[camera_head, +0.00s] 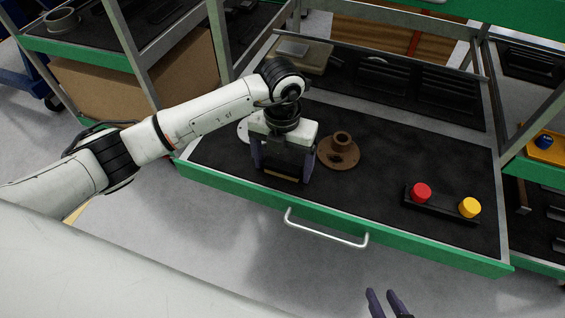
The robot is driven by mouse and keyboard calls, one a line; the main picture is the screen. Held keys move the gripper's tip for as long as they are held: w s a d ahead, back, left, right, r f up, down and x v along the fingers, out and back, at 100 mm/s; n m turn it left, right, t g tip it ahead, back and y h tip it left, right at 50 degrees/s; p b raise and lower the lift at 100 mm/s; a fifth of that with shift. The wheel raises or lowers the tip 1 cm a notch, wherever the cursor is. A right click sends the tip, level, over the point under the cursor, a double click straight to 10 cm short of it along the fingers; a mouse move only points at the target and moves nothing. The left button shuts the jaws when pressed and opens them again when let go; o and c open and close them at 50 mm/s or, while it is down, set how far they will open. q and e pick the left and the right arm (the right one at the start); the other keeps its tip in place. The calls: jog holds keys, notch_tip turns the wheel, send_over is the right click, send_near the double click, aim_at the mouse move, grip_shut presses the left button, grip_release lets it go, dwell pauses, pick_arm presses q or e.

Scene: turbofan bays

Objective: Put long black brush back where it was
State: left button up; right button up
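My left gripper (282,174) points down into the open green-fronted drawer (330,219), near its front left. Its two dark fingers stand apart. A dark piece with a tan lower edge (282,178) shows between them; it may be part of the long black brush, but the gripper hides most of it. I cannot tell whether the fingers grip it. No other long black brush can be made out clearly. My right gripper (383,296) shows only its two fingertips at the bottom edge, in front of the drawer, with a small gap between them and nothing visible in it.
A brown flanged part (339,152) lies just right of my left gripper. A black holder (440,203) with a red knob (421,192) and a yellow knob (470,207) sits at the drawer's right. A silver handle (326,235) sticks out in front. Frame posts rise behind.

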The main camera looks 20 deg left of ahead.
aim_at(282, 164)
pick_arm(q)
jog(key=shift+o, duration=0.3)
jog(key=shift+r, duration=0.15)
notch_tip(282, 164, up, 12)
dwell(0.4)
